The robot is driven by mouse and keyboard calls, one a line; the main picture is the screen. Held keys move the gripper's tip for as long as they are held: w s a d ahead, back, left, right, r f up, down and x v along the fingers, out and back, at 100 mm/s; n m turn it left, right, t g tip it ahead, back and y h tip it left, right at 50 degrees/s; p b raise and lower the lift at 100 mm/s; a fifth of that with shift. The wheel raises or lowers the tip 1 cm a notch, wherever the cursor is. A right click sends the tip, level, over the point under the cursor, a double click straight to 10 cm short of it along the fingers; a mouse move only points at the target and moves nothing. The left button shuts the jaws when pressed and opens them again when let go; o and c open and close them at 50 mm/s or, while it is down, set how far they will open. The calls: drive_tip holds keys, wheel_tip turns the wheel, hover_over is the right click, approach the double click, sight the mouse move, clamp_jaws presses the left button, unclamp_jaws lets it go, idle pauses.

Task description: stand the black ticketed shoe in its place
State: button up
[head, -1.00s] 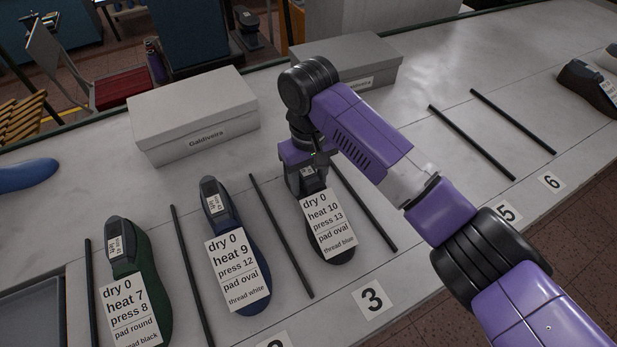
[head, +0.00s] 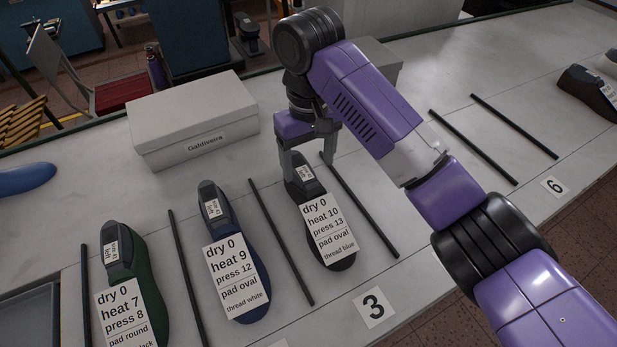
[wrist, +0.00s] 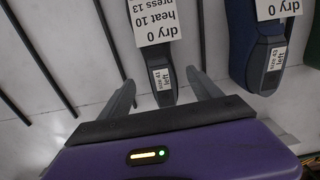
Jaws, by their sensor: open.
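The black ticketed shoe (head: 342,258) stands between two black rods in the place marked by the number 3 card (head: 374,306). Its white ticket reads dry 0, heat 10, press 13, pad oval, thread blue. My gripper (head: 306,160) is open just above and behind the heel end of the shoe. In the wrist view the heel block (wrist: 162,84) of the shoe lies ahead between the two spread fingers (wrist: 160,97), with a gap on both sides. The fingers look clear of the shoe.
A blue ticketed shoe (head: 262,303) and a green one (head: 157,325) stand in the places to the left. A grey-white box (head: 190,120) is behind them; another is partly behind my arm. Places to the right, by card 6 (head: 553,188), have bare counter between rods.

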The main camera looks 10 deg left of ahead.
drive_tip(key=shift+r+p, duration=0.45)
drive_tip(key=shift+r, duration=1.85)
wheel_tip(320, 180, up, 4)
drive_tip(key=p, duration=0.5)
drive_tip(key=shift+r+p, duration=0.2)
drive_tip(key=shift+p, duration=0.15)
drive_tip(key=s+d+p, duration=0.1)
drive_tip(key=s+d, duration=0.5)
drive_tip(key=s, duration=0.3)
drive_tip(key=s+d+p, duration=0.1)
drive_tip(key=s+d, duration=0.5)
drive_tip(key=s, duration=0.3)
drive_tip(key=shift+d, duration=0.15)
drive_tip(key=shift+s, duration=0.1)
